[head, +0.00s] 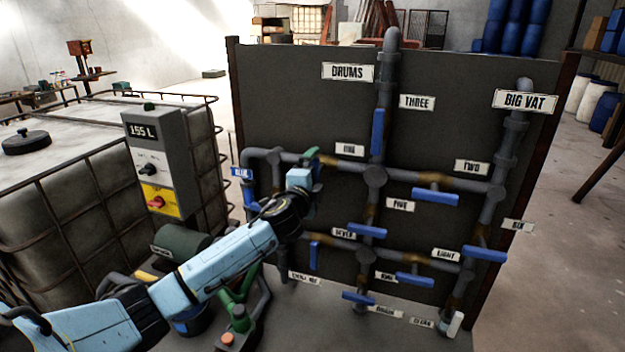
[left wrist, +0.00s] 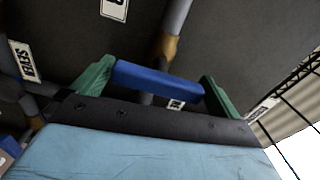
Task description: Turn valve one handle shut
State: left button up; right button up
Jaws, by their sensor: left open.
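My left gripper (head: 314,168) is at the upper left of the pipe panel, just left of the plate that reads ONE (head: 349,150). Its green fingers are apart. In the left wrist view, a blue handle (left wrist: 158,80) lies between the open fingers of the left gripper (left wrist: 155,88), its length running from one finger towards the other. I cannot tell whether the fingers touch it. By its place this is the valve one handle; in the head view the gripper hides it. A brassy valve body (head: 329,160) shows beside the gripper. My right gripper is not in view.
Several other blue handles sit close by on the panel (head: 275,85), among them those at THREE (head: 377,132), TWO (head: 434,197) and SEVEN (head: 314,256). A control box (head: 161,165) reading 155 L stands left, on a caged white tank (head: 70,125).

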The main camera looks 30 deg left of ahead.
pick_arm(q)
jog(key=b+v, duration=0.2)
jog(key=v, duration=1.1)
jog(key=shift+s, duration=0.15)
jog(key=shift+d, duration=0.1)
dwell(0.9)
